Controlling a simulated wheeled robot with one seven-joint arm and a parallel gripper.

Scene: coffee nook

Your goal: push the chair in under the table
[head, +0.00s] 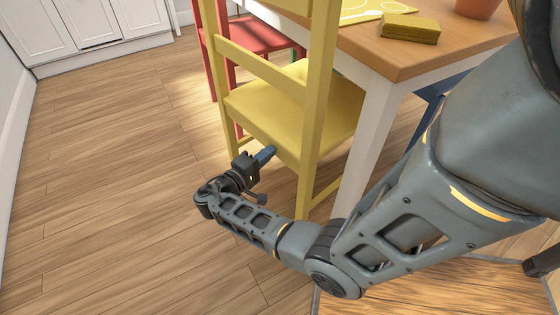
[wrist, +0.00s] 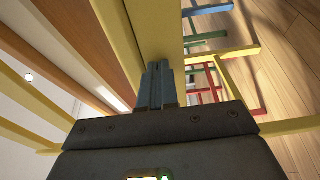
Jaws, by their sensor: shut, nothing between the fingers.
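The yellow chair (head: 285,98) stands at the left end of the wooden table (head: 410,50). Its back stands clear of the tabletop, and the far right part of its seat reaches beneath the table edge. My gripper (head: 267,153) is shut and empty, low behind the chair, with its fingertips at the rear edge of the seat. In the wrist view, my closed fingers (wrist: 160,82) point at a broad yellow part of the chair (wrist: 155,32). Whether they touch it or stop just short, I cannot tell.
A red chair (head: 258,38) stands beyond the yellow one. A white table leg (head: 372,150) is right of the yellow chair. A yellow-green block (head: 410,29) and a terracotta pot (head: 478,8) are on the table. The wooden floor at left (head: 110,170) is clear.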

